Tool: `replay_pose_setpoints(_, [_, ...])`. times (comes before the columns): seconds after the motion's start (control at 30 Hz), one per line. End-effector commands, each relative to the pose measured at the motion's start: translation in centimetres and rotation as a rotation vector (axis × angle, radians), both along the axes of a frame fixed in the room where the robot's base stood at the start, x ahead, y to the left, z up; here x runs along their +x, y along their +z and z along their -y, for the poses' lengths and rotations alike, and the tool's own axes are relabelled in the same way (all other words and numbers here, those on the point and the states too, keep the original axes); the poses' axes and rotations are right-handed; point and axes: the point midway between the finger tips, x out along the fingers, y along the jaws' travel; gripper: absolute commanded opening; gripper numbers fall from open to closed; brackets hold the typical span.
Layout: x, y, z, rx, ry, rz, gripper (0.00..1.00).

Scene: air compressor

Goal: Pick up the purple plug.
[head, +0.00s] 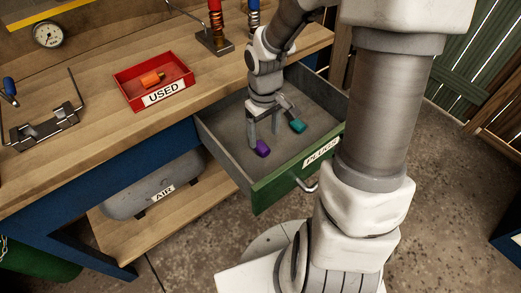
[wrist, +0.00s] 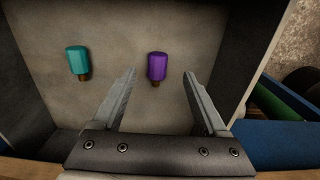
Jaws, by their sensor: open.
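The purple plug (head: 262,148) lies on the floor of the open drawer (head: 224,150) in the head view. In the wrist view the purple plug (wrist: 157,66) lies just beyond the fingertips, between their lines, a little nearer the left finger, its brass end towards my gripper. My gripper (head: 264,138) reaches down into the drawer close to the plug. In the wrist view my gripper (wrist: 159,74) is open with nothing between its fingers. A teal plug (wrist: 76,62) lies to the left there; it shows right of my gripper in the head view (head: 298,126).
The drawer's walls surround my gripper; its green front (head: 290,180) carries a label and handle. A red tray (head: 152,82) marked USED holds an orange plug (head: 151,79) on the workbench (head: 75,165). An air tank (head: 150,185) sits below.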

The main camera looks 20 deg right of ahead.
Motion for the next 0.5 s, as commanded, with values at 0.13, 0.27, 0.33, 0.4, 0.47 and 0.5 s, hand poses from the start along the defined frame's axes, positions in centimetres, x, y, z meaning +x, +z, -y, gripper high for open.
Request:
replay_pose_setpoints(0.13, [0.0,-1.9,0.0,0.0,0.001,-0.001,0.76])
replay_pose_setpoints(0.27, [0.0,-2.4,0.0,0.0,0.0,0.0,0.76])
replay_pose_setpoints(0.33, [0.0,-2.8,0.1,0.0,-0.001,0.0,0.76])
replay_pose_setpoints(0.4, [-0.1,-3.6,0.2,0.0,0.0,-0.001,0.76])
replay_pose_setpoints(0.47, [-0.2,-4.4,0.3,0.0,-0.001,-0.002,0.76])
replay_pose_setpoints(0.5, [-0.2,-5.1,0.4,0.0,-0.001,-0.002,0.76])
